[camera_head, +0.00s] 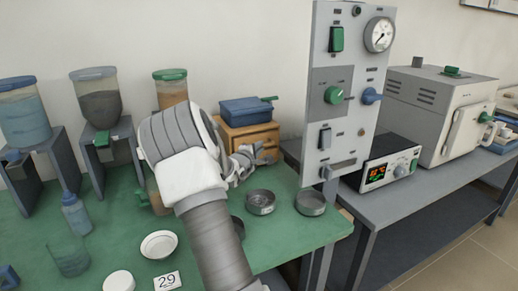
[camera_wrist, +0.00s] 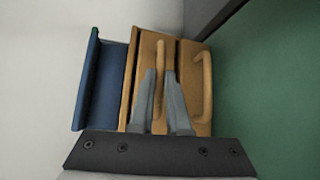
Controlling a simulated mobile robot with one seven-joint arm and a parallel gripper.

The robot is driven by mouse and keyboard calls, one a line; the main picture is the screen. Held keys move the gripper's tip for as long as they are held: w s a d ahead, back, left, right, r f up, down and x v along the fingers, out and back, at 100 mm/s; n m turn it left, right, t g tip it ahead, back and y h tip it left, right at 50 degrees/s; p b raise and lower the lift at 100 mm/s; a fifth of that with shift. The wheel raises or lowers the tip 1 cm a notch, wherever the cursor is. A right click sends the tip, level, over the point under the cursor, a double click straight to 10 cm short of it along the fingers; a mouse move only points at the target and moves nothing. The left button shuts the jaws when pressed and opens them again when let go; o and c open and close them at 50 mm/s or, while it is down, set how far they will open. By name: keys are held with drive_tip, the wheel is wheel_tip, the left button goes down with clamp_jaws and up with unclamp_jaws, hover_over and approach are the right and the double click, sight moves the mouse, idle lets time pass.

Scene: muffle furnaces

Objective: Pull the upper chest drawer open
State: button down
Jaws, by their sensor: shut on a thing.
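The small wooden chest (camera_head: 262,136) stands at the back of the green table, partly hidden by my arm. In the wrist view it appears on its side, with the upper drawer (camera_wrist: 147,55) left of the lower drawer (camera_wrist: 190,62). The upper drawer's wooden handle (camera_wrist: 160,60) sits between my two grey fingers. My gripper (camera_wrist: 161,88) is shut on this handle; it also shows in front of the chest in the head view (camera_head: 248,158). The lower drawer's handle (camera_wrist: 208,85) is free. I cannot tell whether the upper drawer stands out from the chest.
A blue box (camera_head: 245,110) lies on the chest. Round metal tins (camera_head: 260,203) (camera_head: 310,203) stand on the green table near my gripper. A grey control panel (camera_head: 340,100) rises to the right. Hoppers, a bottle and a white dish (camera_head: 158,245) are on the left.

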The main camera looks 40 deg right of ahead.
drive_tip(key=shift+s, duration=0.1)
idle(0.3)
drive_tip(key=s+a+p, duration=0.1)
drive_tip(key=s+a, duration=0.2)
drive_tip(key=s, duration=0.8)
drive_tip(key=shift+s+a+p, duration=0.2)
drive_tip(key=shift+a+p, duration=0.15)
drive_tip(key=shift+p, duration=0.05)
drive_tip(key=c, duration=0.9)
unclamp_jaws()
drive_tip(key=shift+p+v, duration=2.95)
drive_tip(key=shift+v, duration=5.75)
